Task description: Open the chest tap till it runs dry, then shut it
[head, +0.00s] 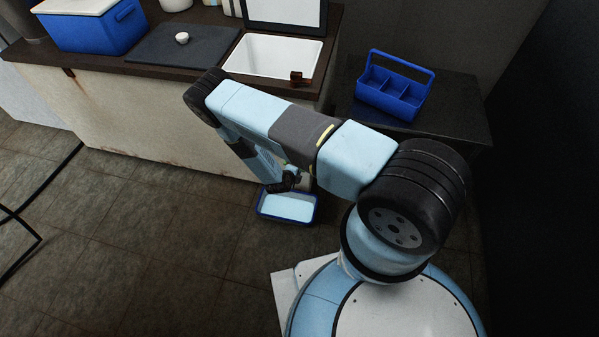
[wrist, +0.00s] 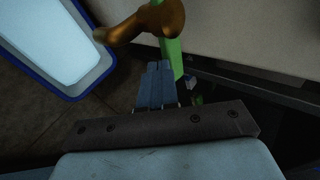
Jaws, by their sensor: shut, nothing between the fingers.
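The tap shows at the top of the wrist view as a curved bronze-coloured piece (wrist: 150,20) with a straight green part (wrist: 172,52) below it. My gripper (wrist: 160,66) is shut and empty. In the picture its fingertips lie just below the bronze piece and beside the green part; I cannot tell whether they touch it. A blue-rimmed tray (head: 262,210) with a pale blue inside stands on the floor below my arm. It also fills the upper left of the wrist view (wrist: 72,92). In the head view my arm hides the tap.
The pale, rust-stained front (head: 150,130) of the long counter stands behind the tray. On top are a blue box with a white lid (head: 95,30) and a white basin (head: 265,57). A blue caddy (head: 392,92) stands on a dark table. Floor at left is mostly clear, with a black hose (head: 45,185).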

